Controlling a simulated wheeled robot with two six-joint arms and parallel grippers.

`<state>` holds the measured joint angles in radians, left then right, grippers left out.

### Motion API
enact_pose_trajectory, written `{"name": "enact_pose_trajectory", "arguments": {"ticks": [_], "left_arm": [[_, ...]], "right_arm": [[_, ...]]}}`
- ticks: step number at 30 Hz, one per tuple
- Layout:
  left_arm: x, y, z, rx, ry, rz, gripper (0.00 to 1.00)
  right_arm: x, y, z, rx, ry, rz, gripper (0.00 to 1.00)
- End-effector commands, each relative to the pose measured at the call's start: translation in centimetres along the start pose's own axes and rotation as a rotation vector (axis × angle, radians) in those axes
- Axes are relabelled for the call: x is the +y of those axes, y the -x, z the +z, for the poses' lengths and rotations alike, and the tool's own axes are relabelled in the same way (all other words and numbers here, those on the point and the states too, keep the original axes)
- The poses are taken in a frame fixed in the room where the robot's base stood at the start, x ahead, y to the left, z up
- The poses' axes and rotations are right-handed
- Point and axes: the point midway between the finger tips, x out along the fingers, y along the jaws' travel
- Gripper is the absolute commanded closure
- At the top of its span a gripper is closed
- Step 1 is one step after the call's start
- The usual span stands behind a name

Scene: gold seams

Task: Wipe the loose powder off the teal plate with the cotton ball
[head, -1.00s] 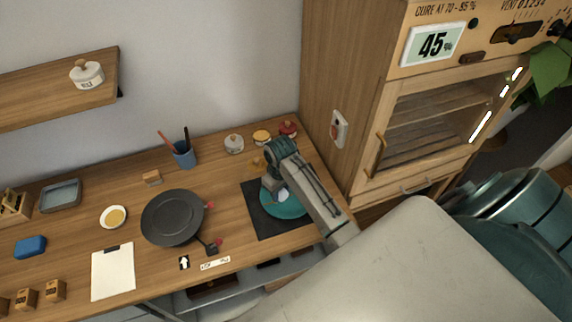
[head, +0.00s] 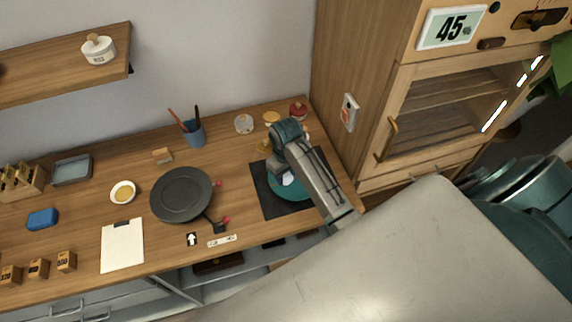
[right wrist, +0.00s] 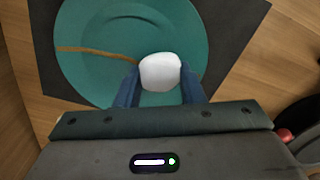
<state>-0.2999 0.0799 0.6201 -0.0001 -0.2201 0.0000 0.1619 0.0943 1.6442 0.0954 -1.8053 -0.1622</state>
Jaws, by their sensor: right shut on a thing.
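The teal plate (right wrist: 90,70) lies on a dark mat (right wrist: 240,30) and fills much of the right wrist view. In the head view the plate (head: 284,193) is partly hidden by my right arm. A gold-brown line (right wrist: 95,51) runs across the plate from the left toward the cotton ball. My right gripper (right wrist: 160,85) is shut on the white cotton ball (right wrist: 160,70), held between its two blue fingers over the plate. I cannot tell whether the ball touches the plate. I make out no separate loose powder. My left gripper is not in view.
A dark round pan-like turntable (head: 181,195) stands left of the mat (head: 262,200). A blue cup with brushes (head: 194,133) and small jars (head: 244,124) stand at the back. A wooden cabinet (head: 350,60) rises at the right.

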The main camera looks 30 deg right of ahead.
Motion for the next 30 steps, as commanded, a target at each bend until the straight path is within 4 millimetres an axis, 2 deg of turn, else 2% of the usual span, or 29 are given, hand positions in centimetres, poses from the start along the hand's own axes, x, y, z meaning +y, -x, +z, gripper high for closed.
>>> {"name": "enact_pose_trajectory", "arguments": {"ticks": [10, 22, 30], "left_arm": [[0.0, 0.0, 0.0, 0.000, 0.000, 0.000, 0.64], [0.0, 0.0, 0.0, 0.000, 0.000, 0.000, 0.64], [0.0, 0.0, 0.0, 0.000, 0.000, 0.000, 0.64]], "right_arm": [[0.0, 0.5, 0.0, 0.001, 0.000, 0.000, 0.83], [0.0, 4.2, -0.1, 0.002, 0.000, 0.000, 0.83], [0.0, 4.8, 0.0, 0.001, 0.000, 0.000, 0.83]]}}
